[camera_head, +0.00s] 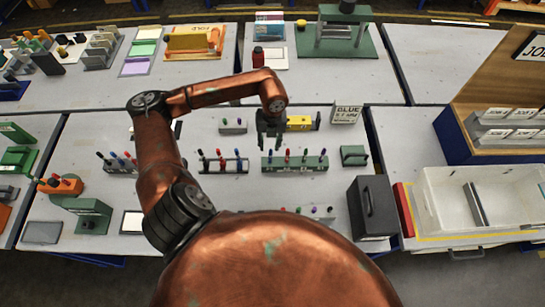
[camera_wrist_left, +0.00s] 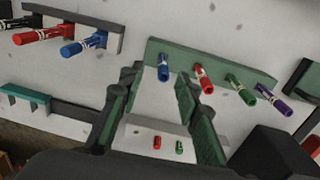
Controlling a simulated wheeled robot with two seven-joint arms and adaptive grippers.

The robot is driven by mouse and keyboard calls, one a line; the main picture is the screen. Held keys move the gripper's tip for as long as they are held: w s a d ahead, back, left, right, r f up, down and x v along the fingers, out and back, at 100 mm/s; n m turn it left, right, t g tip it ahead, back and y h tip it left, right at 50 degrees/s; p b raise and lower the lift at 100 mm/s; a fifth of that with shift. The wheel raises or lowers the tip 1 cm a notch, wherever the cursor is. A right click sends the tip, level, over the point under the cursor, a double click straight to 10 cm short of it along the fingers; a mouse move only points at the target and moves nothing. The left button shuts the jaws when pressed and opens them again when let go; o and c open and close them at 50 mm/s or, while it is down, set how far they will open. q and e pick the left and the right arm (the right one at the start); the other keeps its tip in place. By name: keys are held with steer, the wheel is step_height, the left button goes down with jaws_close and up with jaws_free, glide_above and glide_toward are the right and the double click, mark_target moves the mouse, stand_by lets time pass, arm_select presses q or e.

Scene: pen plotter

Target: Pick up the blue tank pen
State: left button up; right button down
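A green rack (camera_head: 295,169) stands mid-table with several pens upright in it. In the left wrist view this rack (camera_wrist_left: 215,66) holds a blue pen (camera_wrist_left: 163,68) at its left end, then red (camera_wrist_left: 203,79), green (camera_wrist_left: 240,91) and purple (camera_wrist_left: 272,100) pens. A grey rack (camera_wrist_left: 72,27) to its left holds another blue pen (camera_wrist_left: 84,44). My left gripper (camera_head: 270,136) is open and empty, above the green rack's left end. In the wrist view its fingertips (camera_wrist_left: 155,85) stand either side of the green rack's blue pen, apart from it. My right gripper is not seen.
A sign reading BLUE 0.7 MM (camera_head: 346,113) stands behind the rack, near a yellow block (camera_head: 299,123). A small green stand (camera_head: 354,155) and a dark box (camera_head: 373,207) are to the right. A white bin (camera_head: 427,209) stands further right.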

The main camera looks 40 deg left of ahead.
mark_target(270, 154)
arm_select(q)
steer(key=shift+s+d+f, duration=0.1)
steer(key=shift+s+f, duration=0.05)
steer(key=shift+f, duration=0.65)
steer(key=f, duration=0.3)
steer(key=shift+d+f+p, duration=0.25)
steer(key=shift+f+p, duration=0.1)
steer(key=shift+f, duration=0.55)
steer(key=shift+c, duration=0.6)
jaws_close()
